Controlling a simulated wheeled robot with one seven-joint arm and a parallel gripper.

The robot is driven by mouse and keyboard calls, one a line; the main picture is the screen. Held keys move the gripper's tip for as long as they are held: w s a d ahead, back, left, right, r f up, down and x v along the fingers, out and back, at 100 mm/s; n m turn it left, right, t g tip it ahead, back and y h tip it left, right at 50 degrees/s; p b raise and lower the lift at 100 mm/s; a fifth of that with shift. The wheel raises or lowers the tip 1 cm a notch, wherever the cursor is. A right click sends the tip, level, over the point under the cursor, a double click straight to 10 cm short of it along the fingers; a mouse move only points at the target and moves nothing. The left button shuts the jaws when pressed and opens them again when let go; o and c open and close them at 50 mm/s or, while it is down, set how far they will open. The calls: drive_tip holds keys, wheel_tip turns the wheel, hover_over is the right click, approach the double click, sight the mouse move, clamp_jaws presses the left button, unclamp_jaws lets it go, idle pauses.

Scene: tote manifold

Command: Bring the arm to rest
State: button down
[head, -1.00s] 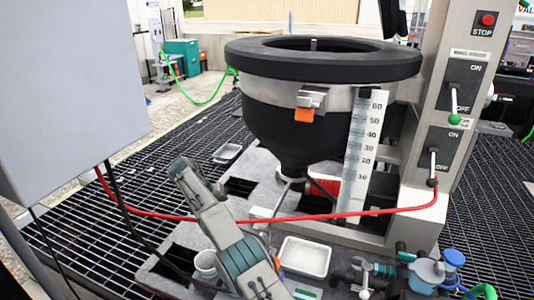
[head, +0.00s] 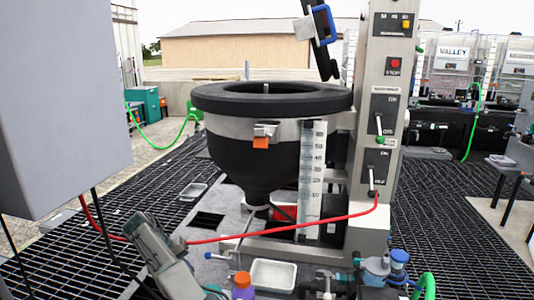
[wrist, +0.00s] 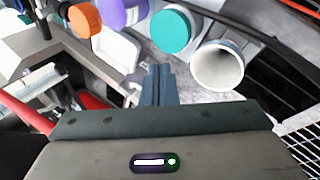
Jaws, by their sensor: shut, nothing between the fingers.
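My arm (head: 162,262) reaches up from the bottom edge of the head view, left of the black hopper. Its end lies in front of the grey platform; I cannot make out the fingertips there. In the wrist view my gripper (wrist: 158,72) shows two dark fingers close together, shut and empty. Beyond the fingers are a teal lid (wrist: 170,31), an open white cup (wrist: 217,64), a purple item (wrist: 123,12) and an orange cap (wrist: 84,20). The fingers appear apart from them.
The black hopper (head: 272,98) stands right of my arm. A red cable (head: 290,228) crosses the platform close to the arm. A grey cabinet (head: 60,100) hangs at left. A white tray (head: 273,274), a purple bottle with an orange cap (head: 243,286) and blue valves (head: 377,268) are at the front.

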drive_tip(key=s+d+r+m+g+y, duration=0.1)
drive_tip(key=s+d+r+y, duration=0.1)
drive_tip(key=d+r, duration=0.95)
drive_tip(key=s+d+r+m+y, duration=0.1)
drive_tip(key=d+r+y, duration=0.1)
drive_tip(key=d+r, duration=0.9)
drive_tip(key=s+d+f, duration=0.1)
drive_tip(key=s+d, duration=0.6)
drive_tip(key=d, duration=0.2)
drive_tip(key=s+d+f, duration=0.2)
drive_tip(key=s+d, duration=0.1)
drive_tip(key=s, duration=0.5)
drive_tip(key=s+d+f+t+y, duration=0.1)
drive_tip(key=s+d+f, duration=0.1)
drive_tip(key=s, duration=0.6)
drive_tip(key=s+d+f+m+y, duration=0.1)
drive_tip(key=s+d+f, duration=0.1)
drive_tip(key=s, duration=0.6)
drive_tip(key=shift+d+f+t, duration=0.2)
drive_tip(key=shift+d+t, duration=0.1)
drive_tip(key=shift+d, duration=0.5)
